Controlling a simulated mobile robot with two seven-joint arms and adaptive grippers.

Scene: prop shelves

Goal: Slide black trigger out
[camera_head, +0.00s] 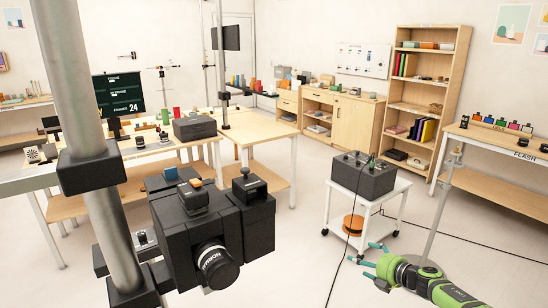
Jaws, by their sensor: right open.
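A large black camera (205,238) with a round lens fills the lower left foreground, beside a grey pole. A small black block with an orange top (194,197) sits on top of the camera. A second small black block (249,187) sits to its right, on the camera's right part. I cannot tell which is the black trigger. My right gripper (369,262) is open and empty at the lower right, with teal fingers pointing left. It is well apart from the camera and both blocks. My left gripper is not in view.
A white cart (345,198) carrying a dark box (363,176) stands behind my right gripper. A thin stand (441,205) rises near my right arm. A table marked FLASH (500,148) is at the right. A cable crosses the floor. Open floor lies between camera and cart.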

